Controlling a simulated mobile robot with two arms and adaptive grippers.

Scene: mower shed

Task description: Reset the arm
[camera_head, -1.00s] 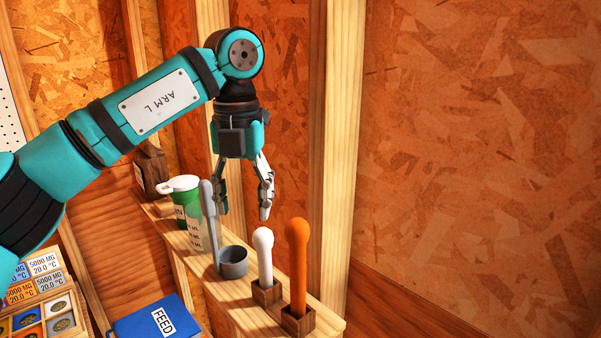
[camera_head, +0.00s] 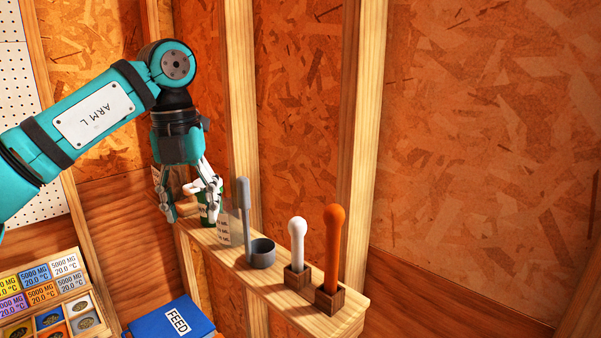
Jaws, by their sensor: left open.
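My left arm, labelled "ARM L", comes in from the left. I cannot tell how far apart gripper and cup are. My right gripper is not in view.
The shelf (camera_head: 285,298) also holds a grey scoop (camera_head: 262,253), a white-handled tool (camera_head: 298,240) and an orange-handled tool (camera_head: 334,245) in wooden blocks. Below left are a blue FEED book (camera_head: 168,322) and a box of labelled compartments (camera_head: 62,283). Wall studs stand behind the shelf.

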